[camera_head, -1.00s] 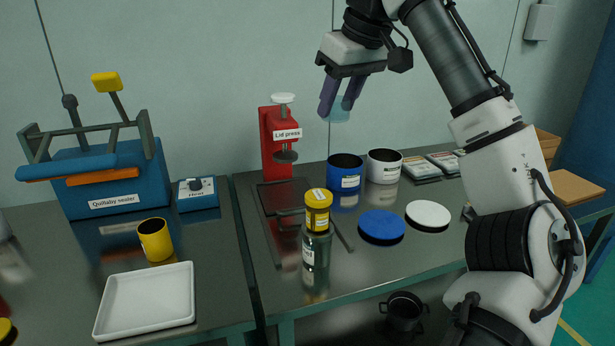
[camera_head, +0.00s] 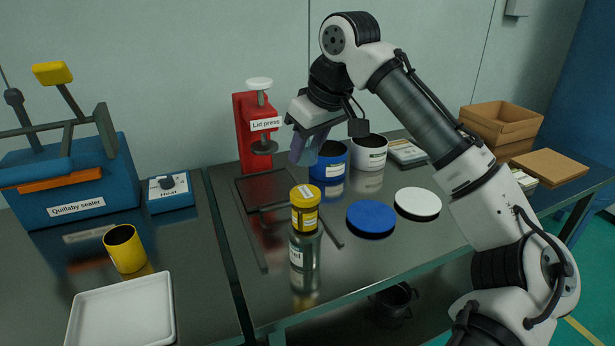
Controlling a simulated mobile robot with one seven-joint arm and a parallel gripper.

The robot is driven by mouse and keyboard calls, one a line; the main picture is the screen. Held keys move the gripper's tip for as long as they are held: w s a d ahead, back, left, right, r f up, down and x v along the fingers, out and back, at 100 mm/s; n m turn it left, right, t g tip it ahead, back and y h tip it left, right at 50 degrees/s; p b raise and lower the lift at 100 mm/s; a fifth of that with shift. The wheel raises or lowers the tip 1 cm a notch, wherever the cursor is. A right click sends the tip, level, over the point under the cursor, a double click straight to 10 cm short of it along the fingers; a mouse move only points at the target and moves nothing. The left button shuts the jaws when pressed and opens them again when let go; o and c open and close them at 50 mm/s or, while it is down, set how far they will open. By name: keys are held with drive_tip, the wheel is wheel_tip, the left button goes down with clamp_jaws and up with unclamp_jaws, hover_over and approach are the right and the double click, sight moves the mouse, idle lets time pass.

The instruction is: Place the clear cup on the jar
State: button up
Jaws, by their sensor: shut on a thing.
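My gripper (camera_head: 303,152) hangs above the bench, in front of the red press and the blue tub, with its purple fingers pointing down. It is shut on the clear cup (camera_head: 312,153), a pale bluish see-through piece mostly hidden by the fingers. A grey-green jar (camera_head: 306,249) with a white label stands upright near the middle of the right bench. A yellow labelled container (camera_head: 304,216) sits on top of it. The gripper and cup are above and behind this stack in the picture, apart from it.
A red lid press (camera_head: 243,130) stands behind. A blue tub (camera_head: 329,163) and a white tub (camera_head: 369,153) are close by the gripper. Blue (camera_head: 371,217) and white (camera_head: 418,203) discs lie right of the jar. A yellow cup (camera_head: 125,249) and white tray (camera_head: 120,315) are at left.

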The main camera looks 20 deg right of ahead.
wheel_tip(320, 180, down, 7)
idle(0.4)
drive_tip(key=o, duration=1)
drive_tip(key=shift+c, duration=0.2)
drive_tip(key=b+v, duration=0.1)
drive_tip(key=v, duration=1.1)
